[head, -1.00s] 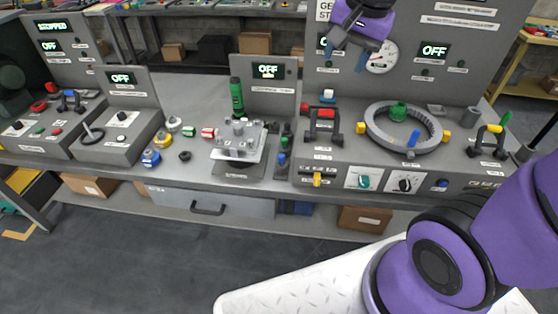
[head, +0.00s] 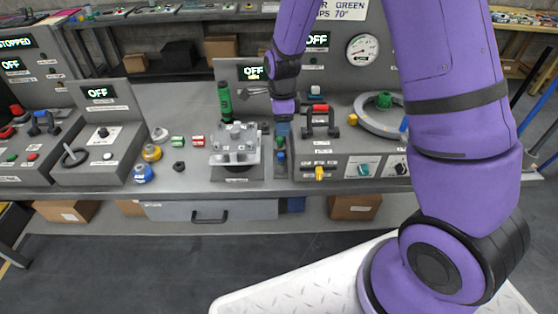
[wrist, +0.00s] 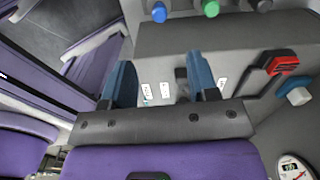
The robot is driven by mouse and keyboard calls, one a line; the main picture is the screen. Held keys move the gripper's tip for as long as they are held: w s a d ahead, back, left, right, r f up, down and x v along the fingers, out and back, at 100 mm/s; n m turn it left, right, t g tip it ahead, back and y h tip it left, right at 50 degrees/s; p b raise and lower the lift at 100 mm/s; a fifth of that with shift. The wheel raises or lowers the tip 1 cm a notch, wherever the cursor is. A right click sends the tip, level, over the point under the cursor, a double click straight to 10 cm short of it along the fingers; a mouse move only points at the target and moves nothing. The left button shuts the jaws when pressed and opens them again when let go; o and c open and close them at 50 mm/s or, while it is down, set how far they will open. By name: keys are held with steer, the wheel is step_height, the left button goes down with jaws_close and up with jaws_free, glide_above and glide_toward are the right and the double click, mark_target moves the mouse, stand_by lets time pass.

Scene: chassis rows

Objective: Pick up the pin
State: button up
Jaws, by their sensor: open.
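My gripper (head: 284,128) hangs in front of the upright panel with an OFF display, above the right side of the bench's middle. In the wrist view its two blue fingers (wrist: 160,78) are apart. A dark upright piece (wrist: 182,84) shows between them, close to the right finger; I cannot tell whether it is the pin or whether it touches. A row of small knobbed pegs stands near: a blue one (wrist: 159,12), a green one (wrist: 211,8) and a dark one (wrist: 264,4). In the head view the blue peg (head: 281,156) and green peg (head: 280,142) stand below my gripper. I cannot tell which piece is the pin.
A grey fixture with several posts (head: 235,155) and a green bottle (head: 225,98) stand left of my gripper. A red-topped handle (head: 320,108) and a large ring (head: 380,128) stand to the right. White labels (wrist: 165,90) lie beneath the fingers.

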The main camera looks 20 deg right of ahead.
mark_target(281, 154)
steer(key=shift+m, duration=0.3)
step_height(281, 154, down, 12)
steer(key=shift+f, duration=0.25)
stand_by(0.3)
jaws_close()
